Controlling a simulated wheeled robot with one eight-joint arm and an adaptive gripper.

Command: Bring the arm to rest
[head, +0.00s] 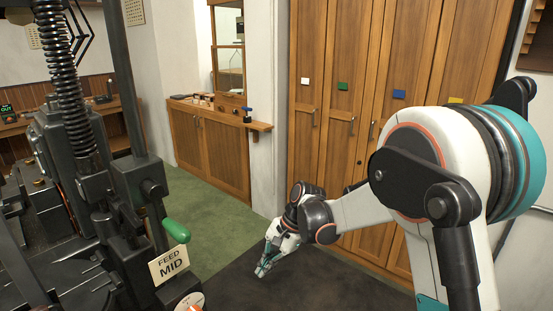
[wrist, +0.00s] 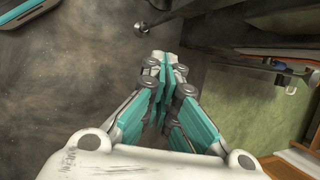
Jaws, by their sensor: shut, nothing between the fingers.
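My gripper (head: 264,267) hangs low at the end of my bent arm in the head view, over the dark floor mat (head: 330,290) and apart from the furniture. In the wrist view my gripper (wrist: 166,62) shows teal and white fingers with their tips together and nothing between them. My arm reaches in from the right of the head view and folds down toward the middle.
A black caster machine (head: 75,190) with a green-handled lever (head: 176,231) and a "FEED MID" sign (head: 169,265) stands at left. Wooden lockers (head: 340,130) stand behind my arm. A wooden cabinet (head: 222,150) is at the back. Green floor (head: 210,240) lies clear between.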

